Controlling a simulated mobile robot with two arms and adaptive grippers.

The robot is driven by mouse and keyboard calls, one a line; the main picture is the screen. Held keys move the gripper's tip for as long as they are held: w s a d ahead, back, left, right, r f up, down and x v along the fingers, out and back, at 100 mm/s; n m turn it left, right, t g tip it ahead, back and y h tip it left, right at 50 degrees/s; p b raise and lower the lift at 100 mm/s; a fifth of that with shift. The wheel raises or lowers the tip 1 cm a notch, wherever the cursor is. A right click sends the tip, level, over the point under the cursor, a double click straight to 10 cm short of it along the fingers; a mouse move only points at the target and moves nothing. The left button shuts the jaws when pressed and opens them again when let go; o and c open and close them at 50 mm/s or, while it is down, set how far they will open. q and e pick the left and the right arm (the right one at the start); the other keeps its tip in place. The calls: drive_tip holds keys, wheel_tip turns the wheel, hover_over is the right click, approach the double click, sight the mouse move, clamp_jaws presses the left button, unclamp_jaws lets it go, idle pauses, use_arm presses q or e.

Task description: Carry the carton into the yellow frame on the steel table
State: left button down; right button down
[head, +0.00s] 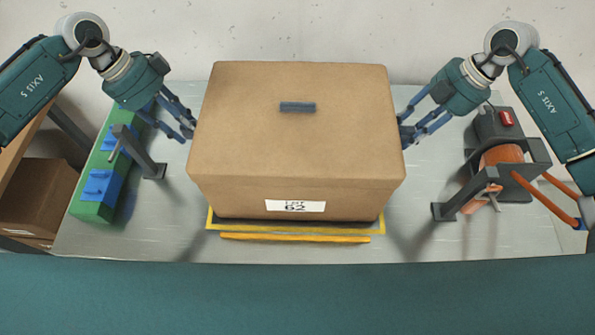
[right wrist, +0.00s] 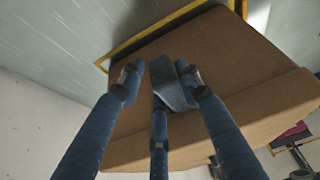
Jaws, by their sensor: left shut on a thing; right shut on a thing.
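The large brown carton (head: 290,150), with a white label reading 62 and a blue handle strip on its lid, is upright in the middle of the head view. It covers most of the yellow frame (head: 213,222) on the steel table (head: 160,215); I cannot tell whether its base touches the table. My left gripper (head: 188,130) is shut at the carton's left side; its grip point is hidden. My right gripper (head: 404,132) is at the right side. In the right wrist view it (right wrist: 160,75) is shut around a dark blue handle (right wrist: 170,85) on the carton.
A green case with blue parts (head: 100,175) stands at the table's left, beside a grey post (head: 140,155). An orange and black machine (head: 503,155) stands at the right behind a grey bracket (head: 460,195). A yellow bar (head: 295,238) lies along the front of the frame.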

use_arm(q)
drive_tip(key=shift+f+b, duration=0.45)
drive_tip(key=shift+f, duration=0.2)
use_arm(e)
drive_tip(key=shift+f, duration=0.6)
use_arm(q)
drive_tip(key=c, duration=1.2)
unclamp_jaws()
drive_tip(key=shift+s+r, duration=0.1)
use_arm(e)
drive_tip(key=c, duration=1.2)
unclamp_jaws()
drive_tip(key=shift+r, duration=0.15)
use_arm(q)
drive_tip(key=v, duration=1.2)
use_arm(e)
drive_tip(key=v, duration=1.1)
drive_tip(key=shift+d+r, duration=0.15)
drive_tip(key=shift+r, duration=0.25)
